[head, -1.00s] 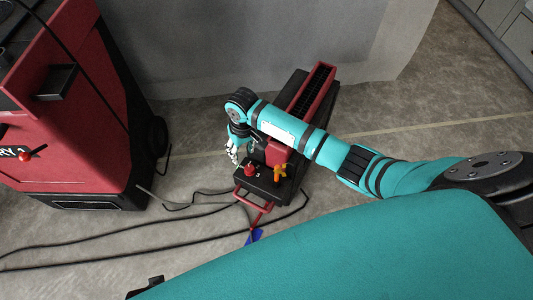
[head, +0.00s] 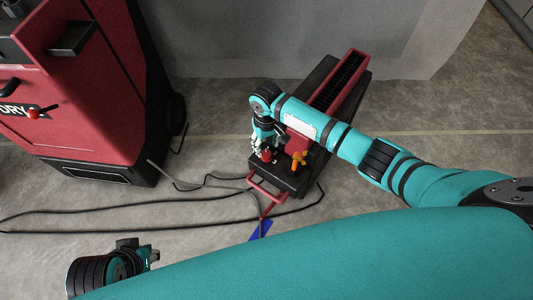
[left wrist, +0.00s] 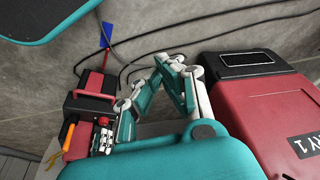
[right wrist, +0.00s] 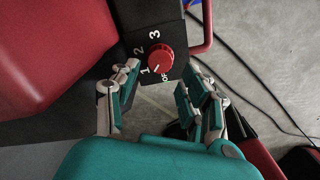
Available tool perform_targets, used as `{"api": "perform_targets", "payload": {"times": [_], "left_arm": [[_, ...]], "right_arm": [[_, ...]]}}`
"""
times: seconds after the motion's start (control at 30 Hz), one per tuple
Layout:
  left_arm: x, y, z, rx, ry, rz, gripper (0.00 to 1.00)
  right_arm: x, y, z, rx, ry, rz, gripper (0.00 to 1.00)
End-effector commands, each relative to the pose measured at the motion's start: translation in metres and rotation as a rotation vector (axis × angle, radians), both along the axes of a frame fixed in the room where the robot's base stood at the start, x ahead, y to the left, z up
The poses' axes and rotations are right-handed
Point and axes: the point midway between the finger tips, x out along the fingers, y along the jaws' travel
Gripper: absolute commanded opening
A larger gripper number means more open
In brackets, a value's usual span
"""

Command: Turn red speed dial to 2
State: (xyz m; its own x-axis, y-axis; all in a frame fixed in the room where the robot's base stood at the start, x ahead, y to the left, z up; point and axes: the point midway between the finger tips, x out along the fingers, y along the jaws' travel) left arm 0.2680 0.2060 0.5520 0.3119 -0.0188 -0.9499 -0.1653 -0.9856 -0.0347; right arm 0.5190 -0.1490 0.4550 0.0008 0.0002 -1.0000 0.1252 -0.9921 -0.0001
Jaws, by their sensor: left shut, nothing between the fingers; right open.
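The red speed dial (head: 267,156) is on the black panel of a red and black blower. In the right wrist view the dial (right wrist: 161,57) is beside the printed marks OFF, 1, 2 and 3. A white mark on its lower left edge faces the area near 1 and OFF. My right gripper (head: 262,145) is open at the dial. Its fingers (right wrist: 155,95) are spread just below the dial in that view, apart from it. My left gripper (head: 152,256) is shut and empty, low at the left, away from the blower; its fingers show in the left wrist view (left wrist: 165,65).
An orange knob (head: 299,158) stands on the panel close to the dial. A red tubular handle (head: 265,190) sticks out in front. A large red machine (head: 80,110) stands at the left. Black cables (head: 120,201) lie on the floor between.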

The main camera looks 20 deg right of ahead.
Motion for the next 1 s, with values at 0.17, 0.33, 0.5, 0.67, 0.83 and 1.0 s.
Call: {"api": "perform_targets", "payload": {"times": [0.17,0.33,0.5,0.67,0.83,1.0], "left_arm": [[0.004,-0.001,-0.017,-0.003,-0.012,-0.002,0.0],[0.01,-0.003,-0.019,-0.009,-0.043,-0.004,0.0],[0.013,-0.004,-0.019,-0.011,-0.054,-0.005,0.0],[0.013,-0.004,-0.018,-0.01,-0.054,-0.004,0.0],[0.013,-0.003,-0.018,-0.011,-0.054,-0.005,0.0],[0.013,-0.004,-0.018,-0.011,-0.054,-0.005,0.0]], "right_arm": [[0.0,0.0,-0.035,-0.001,0.002,0.001,0.45],[0.0,0.0,-0.047,0.0,0.0,0.001,0.45],[0.0,0.0,-0.05,0.0,0.0,0.001,0.45],[0.0,0.0,-0.049,0.0,0.0,0.001,0.45],[0.0,0.0,-0.049,0.0,0.0,0.001,0.24],[0.0,0.0,-0.049,0.0,0.0,0.001,0.04]]}}
